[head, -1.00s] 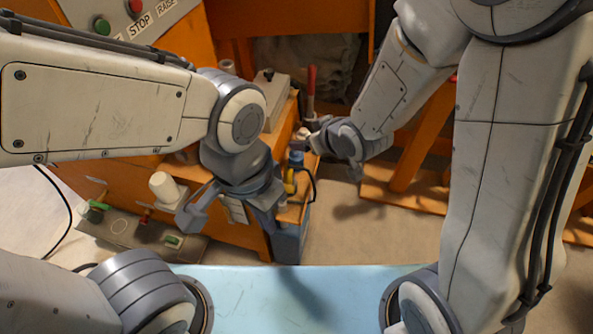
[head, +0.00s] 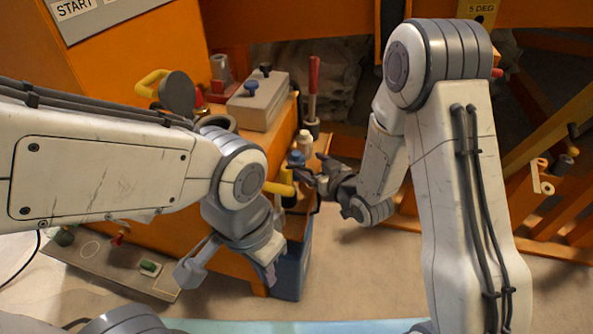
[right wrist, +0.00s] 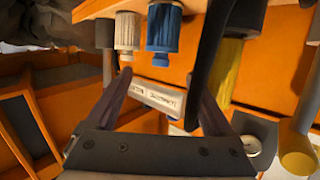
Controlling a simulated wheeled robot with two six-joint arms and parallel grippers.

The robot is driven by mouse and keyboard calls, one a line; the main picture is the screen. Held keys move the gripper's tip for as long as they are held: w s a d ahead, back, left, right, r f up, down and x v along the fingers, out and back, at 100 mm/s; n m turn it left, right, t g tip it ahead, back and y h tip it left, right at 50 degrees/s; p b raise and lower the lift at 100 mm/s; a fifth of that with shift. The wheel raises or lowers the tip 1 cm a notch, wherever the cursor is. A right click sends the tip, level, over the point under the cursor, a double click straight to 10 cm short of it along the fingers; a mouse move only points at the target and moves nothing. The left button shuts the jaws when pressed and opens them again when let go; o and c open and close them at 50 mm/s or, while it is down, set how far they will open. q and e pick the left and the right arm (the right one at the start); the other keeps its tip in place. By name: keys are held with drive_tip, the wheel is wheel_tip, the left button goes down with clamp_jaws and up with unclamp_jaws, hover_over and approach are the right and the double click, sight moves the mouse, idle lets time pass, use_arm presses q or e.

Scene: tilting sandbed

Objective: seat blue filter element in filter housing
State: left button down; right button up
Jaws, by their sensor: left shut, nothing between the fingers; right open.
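The blue filter element (head: 296,158) stands on the small side shelf of the orange cabinet in the head view. In the right wrist view, its blue cap and pleated body (right wrist: 164,28) hang from the top, beyond my fingertips. My right gripper (head: 308,168) is open close beside it; in the right wrist view its fingers (right wrist: 162,88) are apart, with no filter between them. What seems to be the filter housing, a grey round rim (head: 216,121) beside a raised grey lid (head: 178,94) with a yellow handle, is partly hidden by my left arm. My left gripper (head: 229,273) is shut and empty, in front of the cabinet.
A grey box with knobs (head: 257,100) and a red-handled tool (head: 313,88) stand nearby. A blue bin (head: 289,268) is below the shelf.

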sight(298, 158)
drive_tip(key=shift+x, duration=0.95)
drive_tip(key=b+x, duration=0.1)
drive_tip(key=x, duration=0.1)
drive_tip(key=b+x, duration=0.1)
drive_tip(key=x, duration=0.1)
drive_tip(key=shift+a+f, duration=0.1)
drive_tip(key=shift+f, duration=0.25)
drive_tip(key=shift+w+a+f, duration=0.1)
drive_tip(key=shift+w+a, duration=0.15)
drive_tip(key=shift+w, duration=0.15)
clamp_jaws()
